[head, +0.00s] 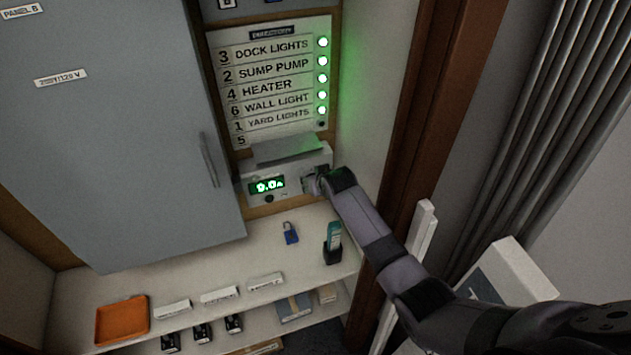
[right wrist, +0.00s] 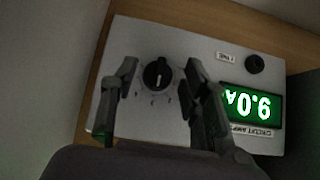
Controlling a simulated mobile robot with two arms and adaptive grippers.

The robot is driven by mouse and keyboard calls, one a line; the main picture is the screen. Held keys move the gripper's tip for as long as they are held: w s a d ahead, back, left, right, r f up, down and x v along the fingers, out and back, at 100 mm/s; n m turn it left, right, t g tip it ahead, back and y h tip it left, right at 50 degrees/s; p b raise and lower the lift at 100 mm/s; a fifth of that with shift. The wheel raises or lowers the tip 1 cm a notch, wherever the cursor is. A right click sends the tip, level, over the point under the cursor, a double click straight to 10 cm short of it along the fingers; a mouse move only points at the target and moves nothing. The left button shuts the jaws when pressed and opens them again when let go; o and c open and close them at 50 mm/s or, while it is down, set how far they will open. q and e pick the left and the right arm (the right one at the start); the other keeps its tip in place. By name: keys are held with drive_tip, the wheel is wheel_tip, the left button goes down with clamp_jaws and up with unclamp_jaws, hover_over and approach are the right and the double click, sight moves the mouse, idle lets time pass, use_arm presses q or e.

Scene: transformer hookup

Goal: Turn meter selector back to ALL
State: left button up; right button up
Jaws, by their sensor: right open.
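The meter (head: 256,198) is a pale box under the directory board, with a lit green display (head: 267,186) that seems to read 9.0 A. In the right wrist view the display (right wrist: 250,104) appears upside down. The selector (right wrist: 158,74) is a round black knob on the meter's face; its tick labels are too small to read. My right gripper (head: 316,182) is at the right part of the meter and hides the knob in the head view. In the right wrist view my right gripper (right wrist: 161,70) is open, with one finger on each side of the knob, apparently not touching it. My left gripper is not in view.
A directory board (head: 270,80) with several green lamps is above the meter. A grey panel door (head: 120,130) stands to the left. The shelf (head: 200,270) below holds a blue padlock (head: 290,232), a teal device in a holder (head: 333,252) and an orange tray (head: 122,320).

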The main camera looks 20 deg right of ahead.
drive_tip(key=shift+c, duration=0.4)
clamp_jaws()
drive_tip(key=shift+h, duration=0.3)
drive_tip(key=shift+a+f+n+t+h+b, duration=0.3)
drive_tip(key=shift+n+t+h+b, duration=1.55)
drive_tip(key=shift+b, duration=3)
drive_tip(key=shift+a+f+n+t+h+b, duration=0.15)
drive_tip(key=shift+f+n+t+h+b, duration=0.55)
drive_tip(key=shift+n+h+b, duration=3.15)
drive_tip(key=shift+a+f+n+t+h+b, duration=0.2)
drive_tip(key=shift+n+t+h+b, duration=1.15)
drive_tip(key=shift+b, duration=4.5)
